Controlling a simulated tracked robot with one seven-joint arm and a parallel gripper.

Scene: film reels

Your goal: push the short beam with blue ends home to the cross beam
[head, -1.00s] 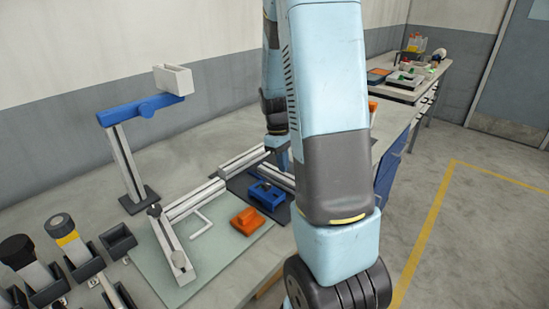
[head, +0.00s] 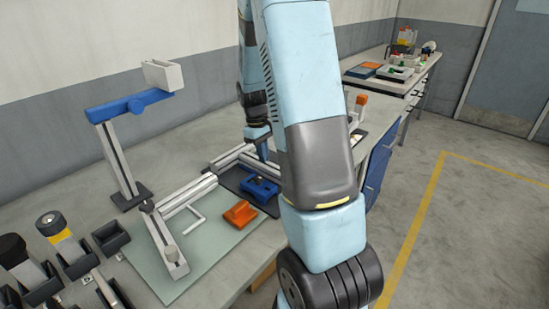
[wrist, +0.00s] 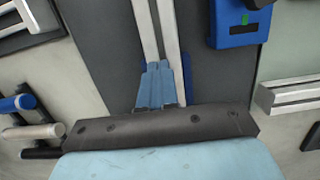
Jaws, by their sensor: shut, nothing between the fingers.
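My gripper (wrist: 158,68) is shut and empty in the wrist view, its blue fingers over the near end of a silver beam. That beam (wrist: 157,25) runs away up the picture over a dark mat; blue (wrist: 187,75) shows beside the fingers at its near end. I take it to be the short beam; its far end is out of view. I cannot tell whether the fingers touch it. In the head view my gripper (head: 262,146) is low at the silver frame's far corner, partly behind my arm. A front beam (head: 165,243) crosses the frame's near end. The joint with the short beam is unclear.
A blue fixture (head: 261,190) and an orange block (head: 239,214) lie beside the frame. A post with a blue arm (head: 130,107) stands at left. Dark holders (head: 110,237) stand at the near left. The pale mat (head: 205,256) has bare room.

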